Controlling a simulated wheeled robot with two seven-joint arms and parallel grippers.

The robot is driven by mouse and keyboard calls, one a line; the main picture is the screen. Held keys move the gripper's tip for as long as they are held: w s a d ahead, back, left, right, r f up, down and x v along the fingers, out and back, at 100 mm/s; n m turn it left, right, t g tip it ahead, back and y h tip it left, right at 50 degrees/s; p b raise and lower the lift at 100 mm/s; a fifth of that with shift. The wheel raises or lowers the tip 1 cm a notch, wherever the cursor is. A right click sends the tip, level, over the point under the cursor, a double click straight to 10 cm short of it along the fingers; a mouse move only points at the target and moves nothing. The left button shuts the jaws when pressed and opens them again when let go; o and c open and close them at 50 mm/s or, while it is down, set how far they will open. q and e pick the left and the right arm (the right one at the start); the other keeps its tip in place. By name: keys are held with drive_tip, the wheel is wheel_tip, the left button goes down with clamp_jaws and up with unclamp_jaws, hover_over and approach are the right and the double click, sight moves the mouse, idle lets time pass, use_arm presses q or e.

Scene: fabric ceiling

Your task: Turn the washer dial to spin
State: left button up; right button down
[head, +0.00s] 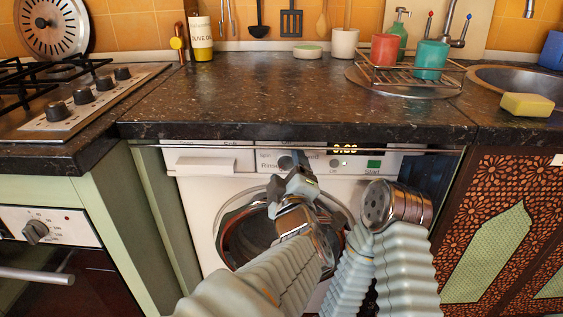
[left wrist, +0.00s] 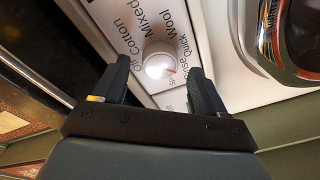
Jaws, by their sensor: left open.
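The washer (head: 205,190) stands under the counter, with its white control panel (head: 215,162) along the top. The round white dial (left wrist: 159,64) shows in the left wrist view, with a red mark at its lower right near a partly hidden "Sp" label. Words such as Cotton, Mixed, Wool and Quick ring it. My left gripper (head: 296,170) is in front of the panel and mostly hides the dial in the head view. In the left wrist view its open fingers (left wrist: 157,76) stand on either side of the dial; contact cannot be told. My right gripper does not show.
The dark counter edge (head: 300,132) overhangs just above the panel. The round washer door (head: 230,235) is below my left gripper. A display (head: 344,149) and green start button (head: 374,164) sit right of the dial. The oven (head: 45,230) is at left.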

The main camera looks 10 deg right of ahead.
use_arm(q)
drive_tip(key=shift+w+d, duration=0.15)
drive_tip(key=shift+w, duration=0.75)
drive_tip(key=c, duration=1.1)
drive_tip(key=shift+o, duration=0.2)
drive_tip(key=shift+m, duration=0.3)
drive_tip(key=m+p, duration=0.2)
drive_tip(key=m, duration=0.1)
drive_tip(key=shift+m, duration=0.3)
drive_tip(key=m+p, duration=0.1)
drive_tip(key=m, duration=0.2)
drive_tip(key=shift+f+t+h, duration=0.1)
drive_tip(key=shift+t+h, duration=0.2)
drive_tip(key=shift+h, duration=0.1)
drive_tip(key=shift+m+p, duration=0.3)
drive_tip(key=shift+m, duration=0.7)
drive_tip(key=shift+f, duration=0.1)
